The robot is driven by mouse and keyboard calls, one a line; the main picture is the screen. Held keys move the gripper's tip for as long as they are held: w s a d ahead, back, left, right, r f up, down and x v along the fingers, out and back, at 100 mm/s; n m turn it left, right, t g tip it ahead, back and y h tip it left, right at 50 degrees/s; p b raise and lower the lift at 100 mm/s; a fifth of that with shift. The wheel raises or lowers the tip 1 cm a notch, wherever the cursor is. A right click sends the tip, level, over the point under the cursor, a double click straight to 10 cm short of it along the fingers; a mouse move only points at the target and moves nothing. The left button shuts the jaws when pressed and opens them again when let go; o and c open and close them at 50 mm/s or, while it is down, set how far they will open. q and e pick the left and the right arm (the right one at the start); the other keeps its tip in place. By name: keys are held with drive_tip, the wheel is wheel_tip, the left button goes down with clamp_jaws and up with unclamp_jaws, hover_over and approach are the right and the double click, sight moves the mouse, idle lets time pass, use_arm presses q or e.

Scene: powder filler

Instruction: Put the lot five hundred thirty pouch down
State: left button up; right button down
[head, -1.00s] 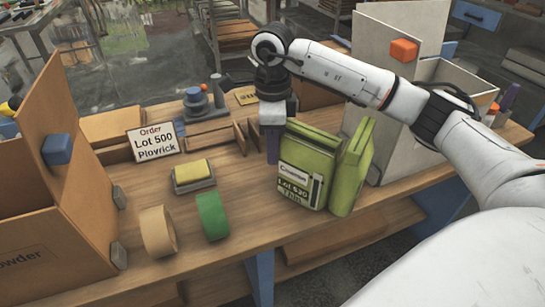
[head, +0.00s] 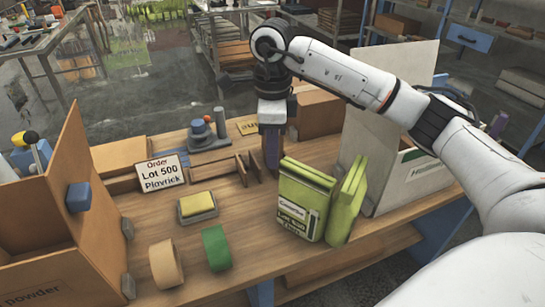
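A green pouch with a white label (head: 302,203), whose lettering seems to read Lot 530, stands upright on the wooden table (head: 203,277). A second green pouch (head: 345,204) stands tilted close beside it on the right. My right gripper (head: 271,155) points down just behind and left of the labelled pouch's top corner and looks clear of it. Its fingers show edge-on, one in front of the other, so the gap between them is hidden. It holds nothing that I can see. My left gripper is out of view.
An order card reading Lot 500 Plovrick (head: 163,173), a yellow-topped block (head: 197,206), tan tape (head: 165,264) and green tape (head: 216,247) stand left. A brown box (head: 85,190) borders the left side, a white box (head: 390,180) the right. Table shows bare before the pouches.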

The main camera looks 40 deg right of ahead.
drive_tip(key=c, duration=0.5)
unclamp_jaws()
drive_tip(key=shift+r, duration=0.1)
